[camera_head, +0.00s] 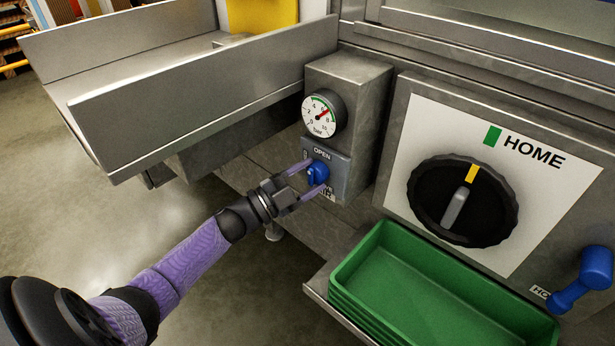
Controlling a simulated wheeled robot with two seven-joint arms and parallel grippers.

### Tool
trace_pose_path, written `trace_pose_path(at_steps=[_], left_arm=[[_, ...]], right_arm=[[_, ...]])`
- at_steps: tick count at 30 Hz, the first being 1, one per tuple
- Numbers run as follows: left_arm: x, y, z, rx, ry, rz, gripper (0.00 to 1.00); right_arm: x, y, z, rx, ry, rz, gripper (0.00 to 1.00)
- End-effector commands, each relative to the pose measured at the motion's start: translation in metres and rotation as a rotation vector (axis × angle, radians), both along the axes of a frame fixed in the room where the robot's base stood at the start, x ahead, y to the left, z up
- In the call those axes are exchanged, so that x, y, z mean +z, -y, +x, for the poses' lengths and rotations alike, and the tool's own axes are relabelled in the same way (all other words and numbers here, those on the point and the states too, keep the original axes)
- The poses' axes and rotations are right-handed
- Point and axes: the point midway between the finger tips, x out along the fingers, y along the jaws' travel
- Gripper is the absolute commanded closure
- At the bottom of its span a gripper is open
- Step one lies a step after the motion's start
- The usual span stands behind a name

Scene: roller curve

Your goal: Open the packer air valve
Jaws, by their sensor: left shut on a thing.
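The blue air valve knob (318,173) is on a grey plate (340,178) marked OPEN at its top, on the front of a metal box (352,85). A round pressure gauge (323,114) sits just above it, its red needle pointing to the upper right, near 6 to 8. My left gripper (311,179) comes in from the lower left and is shut on the blue knob, a finger on either side. The fingers and knob hide part of the lower label. The knob's exact angle is hard to tell. My right gripper is not in view.
Right of the box is a white HOME panel (535,185) with a large black dial (462,201). Stacked green trays (440,300) sit below it. A blue handle (583,280) is at far right. A metal chute (200,90) is at upper left.

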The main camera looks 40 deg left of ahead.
Motion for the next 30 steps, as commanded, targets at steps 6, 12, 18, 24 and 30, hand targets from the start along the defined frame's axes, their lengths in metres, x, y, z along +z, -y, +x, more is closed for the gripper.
trace_pose_path(at_steps=[6, 12, 18, 24, 30], left_arm=[[-0.001, 0.0, 0.0, 0.0, -0.003, 0.001, 0.02], [-0.001, 0.0, 0.0, 0.0, -0.001, 0.0, 0.02], [-0.003, -0.008, -0.018, 0.002, -0.004, 0.0, 0.02], [-0.015, -0.027, -0.064, 0.002, -0.005, -0.001, 0.02], [-0.023, -0.037, -0.088, 0.001, -0.002, 0.001, 0.02]], right_arm=[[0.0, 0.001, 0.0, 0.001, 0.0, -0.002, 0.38], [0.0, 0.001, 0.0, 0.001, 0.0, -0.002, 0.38], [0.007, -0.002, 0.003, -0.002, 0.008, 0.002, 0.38], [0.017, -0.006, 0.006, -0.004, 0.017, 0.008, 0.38], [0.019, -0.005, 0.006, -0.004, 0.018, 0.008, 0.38]])
